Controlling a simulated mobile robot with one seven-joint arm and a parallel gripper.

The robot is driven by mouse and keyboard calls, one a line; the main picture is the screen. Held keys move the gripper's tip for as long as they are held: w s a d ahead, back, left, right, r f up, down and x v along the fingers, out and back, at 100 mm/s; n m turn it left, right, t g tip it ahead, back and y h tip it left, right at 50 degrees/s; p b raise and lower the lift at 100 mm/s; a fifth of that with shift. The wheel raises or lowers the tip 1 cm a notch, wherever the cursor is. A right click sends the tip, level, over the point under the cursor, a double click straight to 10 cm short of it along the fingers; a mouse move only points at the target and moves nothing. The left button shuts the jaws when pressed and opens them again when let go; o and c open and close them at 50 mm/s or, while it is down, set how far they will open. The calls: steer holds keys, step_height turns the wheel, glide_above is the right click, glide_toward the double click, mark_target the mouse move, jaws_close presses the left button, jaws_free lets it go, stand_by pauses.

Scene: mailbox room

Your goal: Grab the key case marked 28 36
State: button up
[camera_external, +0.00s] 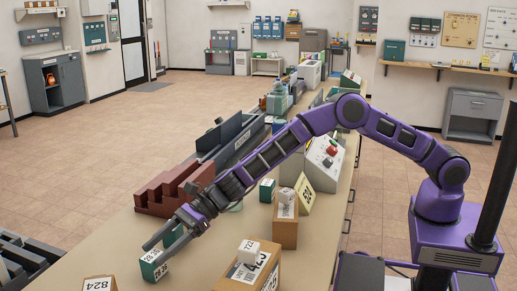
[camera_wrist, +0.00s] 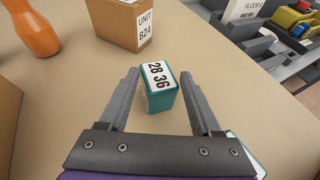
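The key case marked 28 36 (camera_wrist: 158,87) is a small teal box with a white label on top. In the wrist view it stands on the tabletop between the tips of my open gripper (camera_wrist: 160,90), with a gap on each side. The external view shows the key case (camera_external: 153,266) at the near end of the table, by the fingertips of my gripper (camera_external: 157,248). My gripper holds nothing that I can see.
A cardboard box marked UNIT 824 (camera_wrist: 139,22) stands just beyond the key case. An orange bottle (camera_wrist: 32,28) is at the upper left of the wrist view. A brown box (camera_external: 250,270) and a dark red stepped rack (camera_external: 172,190) flank my arm on the table (camera_external: 325,240).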

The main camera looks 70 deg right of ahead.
jaws_close()
